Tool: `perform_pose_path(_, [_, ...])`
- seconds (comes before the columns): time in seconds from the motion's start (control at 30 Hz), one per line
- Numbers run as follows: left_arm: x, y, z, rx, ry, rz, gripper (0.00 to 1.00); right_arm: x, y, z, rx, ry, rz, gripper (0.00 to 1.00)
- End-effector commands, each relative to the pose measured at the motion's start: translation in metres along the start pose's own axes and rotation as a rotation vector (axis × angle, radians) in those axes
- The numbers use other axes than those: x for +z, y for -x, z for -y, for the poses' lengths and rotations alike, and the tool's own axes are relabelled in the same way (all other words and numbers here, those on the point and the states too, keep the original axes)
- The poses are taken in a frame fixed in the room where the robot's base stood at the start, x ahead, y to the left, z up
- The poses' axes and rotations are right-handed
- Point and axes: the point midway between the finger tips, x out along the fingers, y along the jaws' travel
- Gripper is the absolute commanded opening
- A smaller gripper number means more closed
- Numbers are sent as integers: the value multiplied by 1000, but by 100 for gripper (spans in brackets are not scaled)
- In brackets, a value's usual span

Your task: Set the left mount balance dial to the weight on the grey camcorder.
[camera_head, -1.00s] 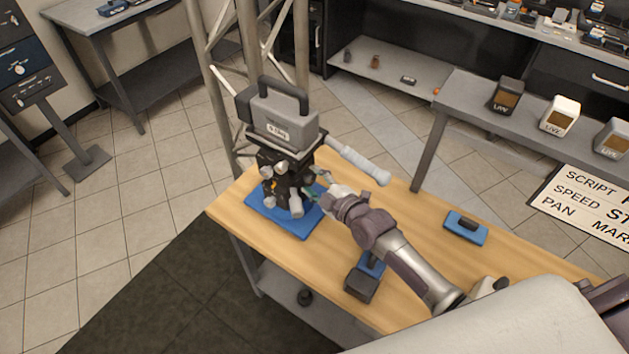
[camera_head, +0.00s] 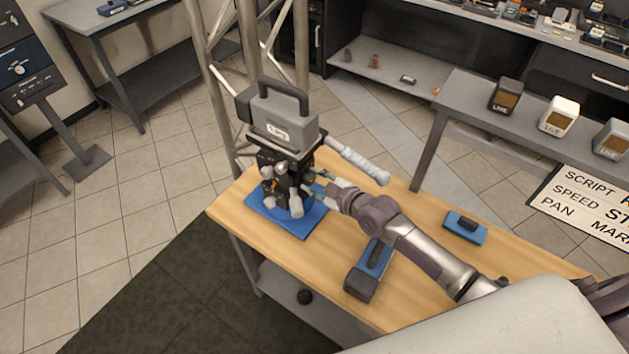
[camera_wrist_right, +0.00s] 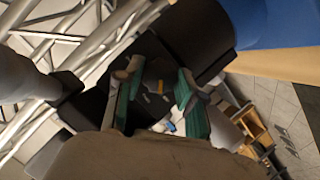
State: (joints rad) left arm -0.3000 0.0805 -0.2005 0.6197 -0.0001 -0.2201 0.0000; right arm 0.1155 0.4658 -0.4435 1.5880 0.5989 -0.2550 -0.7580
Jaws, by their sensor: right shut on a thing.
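The grey camcorder (camera_head: 285,118) with a dark top handle sits on a black mount (camera_head: 285,172) with several knobs. A small white weight label (camera_head: 277,132) is on its side; its figures are too blurred to read surely. The mount stands on a blue base (camera_head: 270,220). My right gripper (camera_head: 316,188) is at the mount's right side. In the right wrist view its green-padded fingers (camera_wrist_right: 155,92) are shut on a dark round part with a yellow mark (camera_wrist_right: 160,86), seemingly a balance dial. Its scale cannot be read. My left gripper is not in view.
A light grey pan handle (camera_head: 358,160) sticks out above my right gripper. A dark and blue block (camera_head: 362,285) and a blue plate (camera_head: 465,228) lie on the wooden table (camera_head: 425,215). A truss tower (camera_head: 222,95) stands behind. A grey shelf bench (camera_head: 470,100) is at the right.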

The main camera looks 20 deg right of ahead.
Motion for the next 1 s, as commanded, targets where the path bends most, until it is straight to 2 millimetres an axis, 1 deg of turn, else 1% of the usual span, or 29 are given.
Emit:
perform_pose_path(0.3, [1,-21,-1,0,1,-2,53,3,-1,-1,-94,-225,0,4])
perform_pose_path(0.5, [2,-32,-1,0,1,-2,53,4,-1,0,-136,-325,1,4])
perform_pose_path(0.7, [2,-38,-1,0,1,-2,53,2,-1,-1,-157,-380,1,4])
perform_pose_path(1.0, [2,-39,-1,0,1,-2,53,1,0,-1,-166,-399,2,4])
